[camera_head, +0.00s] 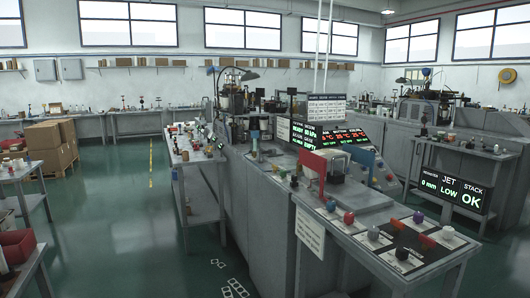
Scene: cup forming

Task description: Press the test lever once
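A grey control table (345,238) stands at the front right, with several round-topped controls on it. Neither of my grippers is in view.
A display (453,193) reads "0 mm", "LOW" and "OK". More lit displays (346,136) stand behind the table on the long grey machine (262,205). A narrow side bench (195,153) stands left of it. Cardboard boxes (45,145) are at far left. Green floor (125,235) is clear.

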